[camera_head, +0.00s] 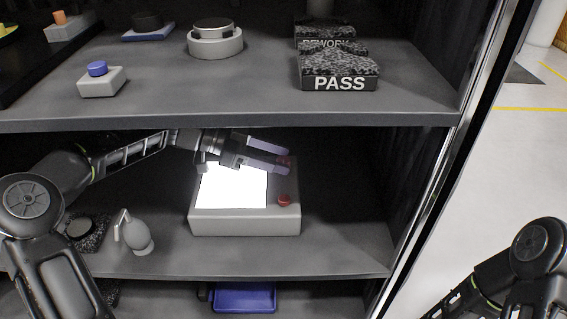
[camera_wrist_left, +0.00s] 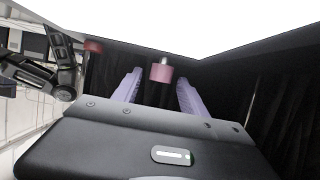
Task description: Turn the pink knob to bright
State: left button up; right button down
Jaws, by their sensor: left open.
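A pale light box (camera_head: 245,221) with a glowing white panel (camera_head: 233,186) sits on the middle shelf. A red knob (camera_head: 284,200) is at the front right of its top. The pink knob (camera_wrist_left: 161,72) shows between my left fingers in the left wrist view; in the head view it (camera_head: 285,161) is partly hidden by them. My left gripper (camera_head: 286,157) is open above the back right of the box, its fingers on either side of the pink knob. I cannot tell whether they touch it. The red knob also shows in the wrist view (camera_wrist_left: 93,46). My right gripper is out of view.
The upper shelf (camera_head: 230,121) overhangs my left arm. It holds a PASS block (camera_head: 340,84), a round grey fixture (camera_head: 215,46) and a blue-button box (camera_head: 101,84). A metal cabinet edge (camera_head: 440,150) is at right.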

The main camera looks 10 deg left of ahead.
pick_arm(q)
jog(key=shift+x, duration=0.85)
jog(key=shift+c, duration=0.5)
grip_shut()
